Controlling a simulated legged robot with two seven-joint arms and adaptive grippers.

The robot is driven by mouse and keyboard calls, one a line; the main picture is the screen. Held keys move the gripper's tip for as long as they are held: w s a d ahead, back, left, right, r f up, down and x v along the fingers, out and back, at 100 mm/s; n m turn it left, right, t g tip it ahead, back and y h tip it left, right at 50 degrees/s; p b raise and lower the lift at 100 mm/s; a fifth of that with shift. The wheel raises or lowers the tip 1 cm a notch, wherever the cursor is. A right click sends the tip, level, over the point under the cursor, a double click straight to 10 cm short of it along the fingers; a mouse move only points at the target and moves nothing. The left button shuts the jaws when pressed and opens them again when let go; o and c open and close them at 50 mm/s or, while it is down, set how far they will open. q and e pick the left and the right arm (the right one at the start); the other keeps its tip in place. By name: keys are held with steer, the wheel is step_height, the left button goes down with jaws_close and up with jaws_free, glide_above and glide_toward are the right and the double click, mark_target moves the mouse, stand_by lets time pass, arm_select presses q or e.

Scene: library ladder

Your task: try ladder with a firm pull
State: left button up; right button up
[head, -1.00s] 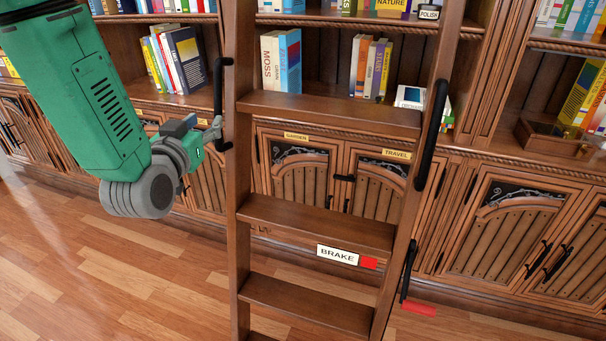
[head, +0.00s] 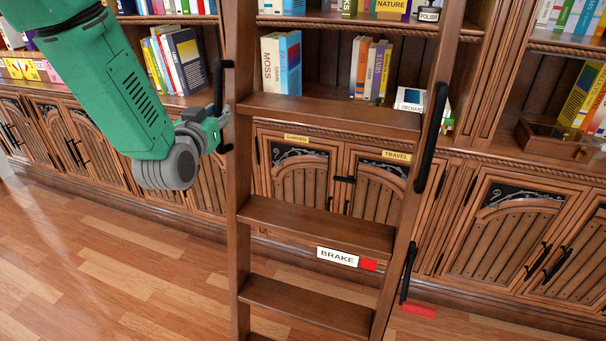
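The brown wooden ladder (head: 318,219) stands upright in front of the bookcase, its rungs in the middle of the head view. A black handle (head: 219,105) is on its left rail and another black handle (head: 432,136) is on its right rail. My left gripper (head: 222,118) is at the left handle, close against it; its fingers are small and partly hidden, so I cannot tell whether they are closed around it. A black lever (head: 409,271) is low by the right rail. My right gripper is out of view.
The bookcase with carved cabinet doors (head: 297,180) stands behind the ladder, with books (head: 281,63) on its shelves. A wooden box (head: 554,141) sits on the ledge at right. The wood floor (head: 120,275) at left is clear.

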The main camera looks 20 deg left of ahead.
arm_select(q)
steer(key=shift+d, duration=0.25)
jaws_close()
steer(key=shift+d+f, duration=0.15)
steer(key=shift+d, duration=0.2)
stand_by(0.4)
steer(key=shift+a, duration=0.35)
stand_by(0.8)
steer(key=o, duration=0.7)
jaws_free()
steer(key=shift+r, duration=0.2)
steer(key=shift+c, duration=0.2)
steer(key=shift+s, duration=0.1)
